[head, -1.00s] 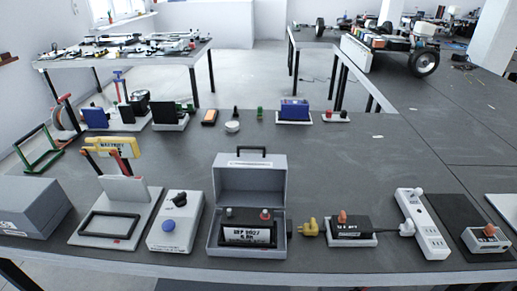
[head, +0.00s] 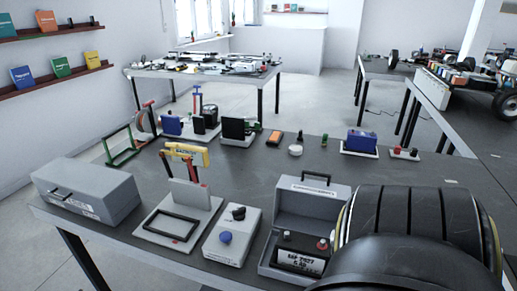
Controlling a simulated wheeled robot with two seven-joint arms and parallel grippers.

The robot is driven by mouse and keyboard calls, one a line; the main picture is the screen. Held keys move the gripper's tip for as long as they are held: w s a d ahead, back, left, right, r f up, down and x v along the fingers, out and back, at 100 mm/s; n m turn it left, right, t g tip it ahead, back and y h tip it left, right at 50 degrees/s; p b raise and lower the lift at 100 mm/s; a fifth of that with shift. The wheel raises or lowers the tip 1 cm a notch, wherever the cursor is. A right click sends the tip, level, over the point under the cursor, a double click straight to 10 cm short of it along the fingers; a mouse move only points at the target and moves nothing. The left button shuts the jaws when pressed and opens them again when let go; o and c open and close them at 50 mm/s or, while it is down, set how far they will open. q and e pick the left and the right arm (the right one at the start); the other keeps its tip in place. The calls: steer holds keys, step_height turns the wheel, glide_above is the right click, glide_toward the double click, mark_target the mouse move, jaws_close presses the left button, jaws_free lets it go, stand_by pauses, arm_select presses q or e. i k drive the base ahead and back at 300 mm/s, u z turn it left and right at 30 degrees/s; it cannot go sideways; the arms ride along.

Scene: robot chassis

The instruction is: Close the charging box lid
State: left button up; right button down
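The charging box (head: 268,250) is a grey box on the dark table at the lower middle right. Its lid (head: 306,205) stands open and upright at the back, with a black handle on its top edge. A black battery (head: 299,262) with a white label and a red terminal sits inside. A large dark rounded part of my arm covers the box's right side and the lower right of the view. Neither gripper shows.
Further left are a white stand with a black frame (head: 172,229) and a closed grey case (head: 88,190). Small items line the table's back. Bare tabletop lies behind the lid.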

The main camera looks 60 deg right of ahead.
mark_target(302, 205)
steer(key=u, duration=0.8)
steer(key=k, duration=0.85)
steer(key=z, duration=0.9)
